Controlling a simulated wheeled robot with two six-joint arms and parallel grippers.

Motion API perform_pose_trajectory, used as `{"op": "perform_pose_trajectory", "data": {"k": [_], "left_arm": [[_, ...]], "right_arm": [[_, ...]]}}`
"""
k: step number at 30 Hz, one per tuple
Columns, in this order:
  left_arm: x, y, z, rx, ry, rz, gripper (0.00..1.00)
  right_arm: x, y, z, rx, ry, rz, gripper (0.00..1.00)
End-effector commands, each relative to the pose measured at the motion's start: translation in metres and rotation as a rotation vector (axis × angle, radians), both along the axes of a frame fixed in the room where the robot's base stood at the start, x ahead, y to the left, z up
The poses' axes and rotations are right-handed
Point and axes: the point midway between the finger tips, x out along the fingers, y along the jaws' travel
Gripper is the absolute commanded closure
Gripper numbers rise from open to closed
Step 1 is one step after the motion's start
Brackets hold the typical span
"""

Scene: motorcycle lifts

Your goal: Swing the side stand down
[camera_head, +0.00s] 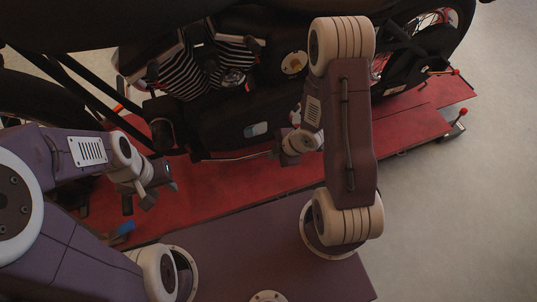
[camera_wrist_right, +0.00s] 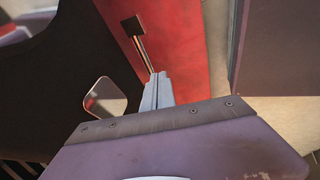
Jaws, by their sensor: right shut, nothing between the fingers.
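The side stand (camera_head: 235,158) is a thin silver rod along the lower side of the dark motorcycle (camera_head: 225,125). In the right wrist view the side stand (camera_wrist_right: 142,50) runs away from my fingers to a black foot. My right gripper (camera_head: 278,152) is at the right end of the rod. In the right wrist view its fingertips (camera_wrist_right: 157,82) are together and overlap the near end of the rod; I cannot tell whether they touch it. My left gripper (camera_head: 160,192) hangs to the left, apart from the stand, with its fingers seemingly spread and empty.
The motorcycle stands on a red lift platform (camera_head: 225,195). Red-tipped levers (camera_head: 461,114) stick out at the platform's right end. A small blue item (camera_head: 122,229) lies near the left arm. Pale floor (camera_head: 450,220) is clear on the right.

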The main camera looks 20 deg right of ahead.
Motion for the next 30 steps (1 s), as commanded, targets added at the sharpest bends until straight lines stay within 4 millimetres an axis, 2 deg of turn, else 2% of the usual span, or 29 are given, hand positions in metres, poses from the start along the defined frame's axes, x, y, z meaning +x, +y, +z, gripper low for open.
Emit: {"op": "perform_pose_trajectory", "data": {"k": [1,3,11,18,30], "left_arm": [[0.000,0.000,-0.012,0.000,0.000,0.000,0.64],[0.000,0.000,-0.021,0.000,0.000,0.000,0.64],[0.000,0.000,-0.049,0.000,0.000,0.000,0.64],[0.000,0.000,-0.055,0.000,0.000,0.000,0.64],[0.000,0.000,-0.055,0.000,0.000,0.000,0.64]], "right_arm": [[0.003,0.004,-0.016,0.000,0.000,0.003,1.00],[0.009,0.008,-0.031,0.000,0.001,0.004,1.00],[0.028,0.026,-0.080,-0.001,0.000,0.002,1.00],[0.058,0.025,-0.092,0.000,-0.003,0.000,1.00],[0.063,0.024,-0.094,-0.001,-0.001,-0.001,1.00]]}}
